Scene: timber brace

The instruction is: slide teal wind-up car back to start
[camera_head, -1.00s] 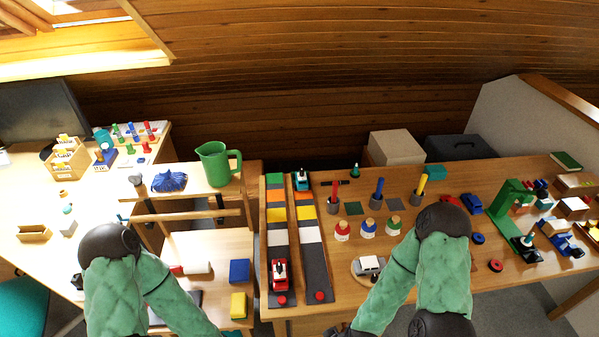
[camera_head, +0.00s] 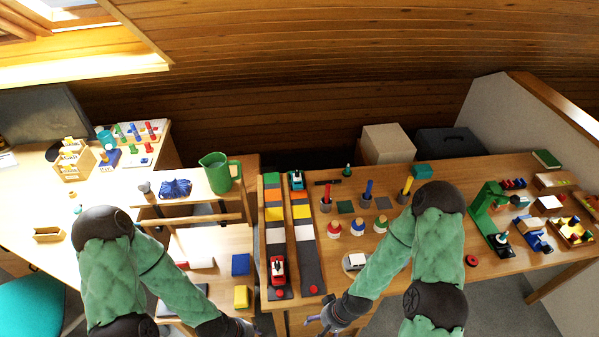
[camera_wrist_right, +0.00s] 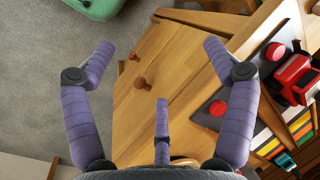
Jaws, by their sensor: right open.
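The teal wind-up car (camera_head: 297,181) stands at the far end of the right-hand of two striped tracks (camera_head: 308,254). It also shows small near the bottom right corner of the right wrist view (camera_wrist_right: 285,160). A red car (camera_head: 277,268) is at the near end of the left-hand track (camera_head: 275,236). My right gripper (camera_head: 328,318) is open and empty by the table's front edge, well short of the teal car; its spread fingers fill the wrist view (camera_wrist_right: 160,65). My left gripper (camera_head: 243,328) is at the bottom edge, left of the tracks, too cut off to read.
A red button (camera_head: 313,289) sits at the right track's near end. Paint bottles (camera_head: 358,228) and pen cups (camera_head: 366,200) stand right of the tracks. A green jug (camera_head: 218,172) stands to the left.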

